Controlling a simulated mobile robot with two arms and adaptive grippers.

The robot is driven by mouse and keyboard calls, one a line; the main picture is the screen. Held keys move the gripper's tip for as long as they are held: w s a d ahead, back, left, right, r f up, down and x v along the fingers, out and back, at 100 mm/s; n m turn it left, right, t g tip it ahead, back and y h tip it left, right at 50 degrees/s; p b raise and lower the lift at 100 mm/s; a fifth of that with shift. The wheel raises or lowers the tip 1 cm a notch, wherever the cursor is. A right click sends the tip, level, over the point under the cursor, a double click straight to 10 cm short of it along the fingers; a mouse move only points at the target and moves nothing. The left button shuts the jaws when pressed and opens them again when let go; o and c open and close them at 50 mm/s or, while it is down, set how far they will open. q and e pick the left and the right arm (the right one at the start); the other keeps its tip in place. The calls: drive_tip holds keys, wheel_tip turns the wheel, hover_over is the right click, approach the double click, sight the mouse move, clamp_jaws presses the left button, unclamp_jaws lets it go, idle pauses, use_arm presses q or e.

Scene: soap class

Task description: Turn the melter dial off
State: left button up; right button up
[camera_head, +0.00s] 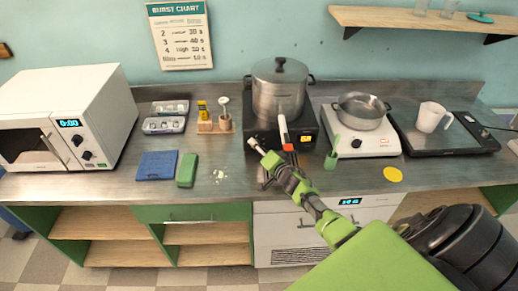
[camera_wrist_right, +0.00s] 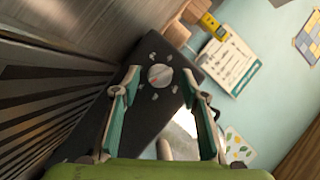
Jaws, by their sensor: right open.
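The dial (camera_wrist_right: 160,76) is a round silver knob with a red mark on a dark panel, seen in the right wrist view. Small light marks surround it. In the head view a large lidded steel pot (camera_head: 279,92) stands on a black hot plate (camera_head: 312,128) with a lit orange display; I cannot make out the dial there. My right gripper (camera_wrist_right: 161,88) is open, with a finger on either side of the dial in the picture; contact cannot be told. In the head view the right gripper (camera_head: 268,158) is at the black unit's front. My left gripper is not in view.
A white hot plate (camera_head: 361,144) with a steel pan (camera_head: 361,109) stands to the right, then a white jug (camera_head: 431,117) on a dark scale. A microwave (camera_head: 68,115), a blue cloth (camera_head: 157,165) and a green block (camera_head: 187,170) are left. Bare counter lies in front.

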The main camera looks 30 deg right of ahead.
drive_tip(key=c, duration=1.1)
drive_tip(key=shift+r, duration=0.1)
